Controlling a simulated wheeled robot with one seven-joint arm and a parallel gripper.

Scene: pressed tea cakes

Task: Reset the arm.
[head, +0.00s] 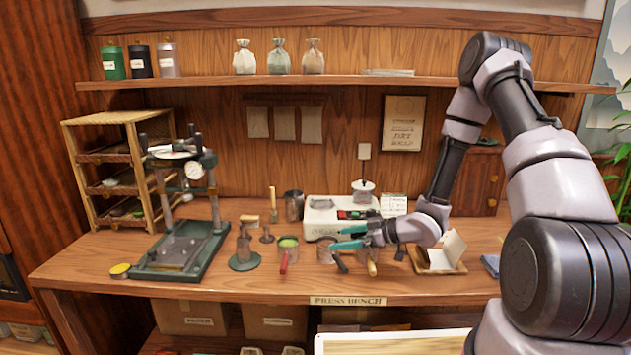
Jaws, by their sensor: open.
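My arm reaches in from the right in the head view and bends down over the press bench (450,285). My gripper (335,238), with teal fingers, points left above the front middle of the bench. Its fingers are apart with nothing seen between them. It is in front of the white scale (322,215) and above a metal tin (326,256). Whether it touches the tin cannot be told. The wrist hides part of the bench behind it.
A press (183,245) stands at the left beside a wooden rack (128,170). A shelf (340,84) runs above.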

